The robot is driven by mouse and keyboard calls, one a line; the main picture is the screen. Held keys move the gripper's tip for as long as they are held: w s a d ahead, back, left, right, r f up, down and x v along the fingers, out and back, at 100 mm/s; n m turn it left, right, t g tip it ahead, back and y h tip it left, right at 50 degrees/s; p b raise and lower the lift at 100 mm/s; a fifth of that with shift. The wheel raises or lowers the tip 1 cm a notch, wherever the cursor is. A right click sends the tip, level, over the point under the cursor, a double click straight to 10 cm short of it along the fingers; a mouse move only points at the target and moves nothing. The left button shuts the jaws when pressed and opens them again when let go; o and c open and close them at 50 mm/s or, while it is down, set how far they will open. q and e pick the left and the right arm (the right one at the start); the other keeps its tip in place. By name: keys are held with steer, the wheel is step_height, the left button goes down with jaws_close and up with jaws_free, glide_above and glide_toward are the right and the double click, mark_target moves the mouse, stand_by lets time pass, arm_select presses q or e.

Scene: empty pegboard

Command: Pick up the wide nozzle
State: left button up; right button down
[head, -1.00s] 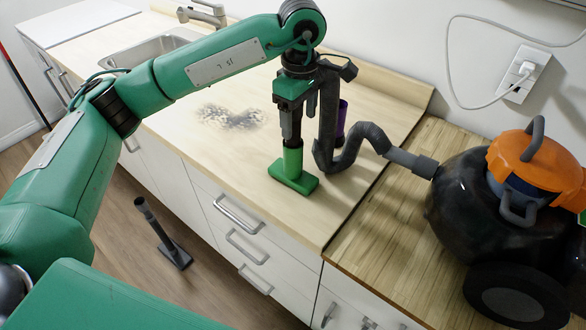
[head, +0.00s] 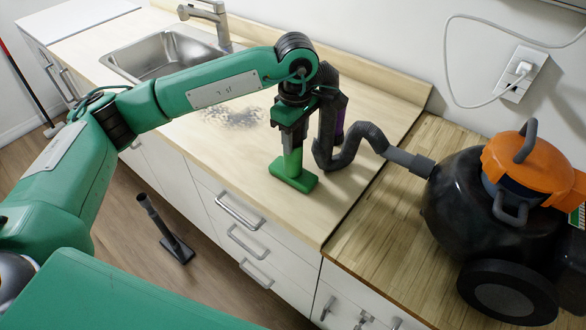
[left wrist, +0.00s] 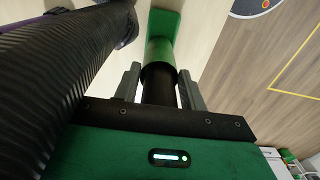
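A green nozzle (head: 293,178) with a wide flat foot stands upright on the light wooden counter. It also shows in the left wrist view (left wrist: 163,27), with a black collar at its near end. My left gripper (head: 292,145) points down over the nozzle's neck. In the left wrist view its fingers (left wrist: 160,92) stand on either side of the black collar, with narrow gaps visible. A dark nozzle (head: 172,245) with a flat foot and a tall neck stands on the floor. A purple nozzle (head: 340,120) is partly hidden behind the hose. My right gripper is not in view.
A dark corrugated hose (head: 345,150) runs from the black and orange vacuum (head: 470,200) up beside my left gripper. Grey dirt (head: 235,115) lies on the counter. A sink (head: 165,55) is at the back left.

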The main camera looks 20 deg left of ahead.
arm_select(q)
steer(key=shift+c, duration=1)
steer(key=shift+r, duration=0.1)
steer(key=shift+r, duration=0.5)
step_height(320, 180, up, 11)
steer(key=b, duration=0.3)
steer(key=shift+f, duration=0.2)
step_height(320, 180, up, 8)
steer(key=shift+r, duration=0.1)
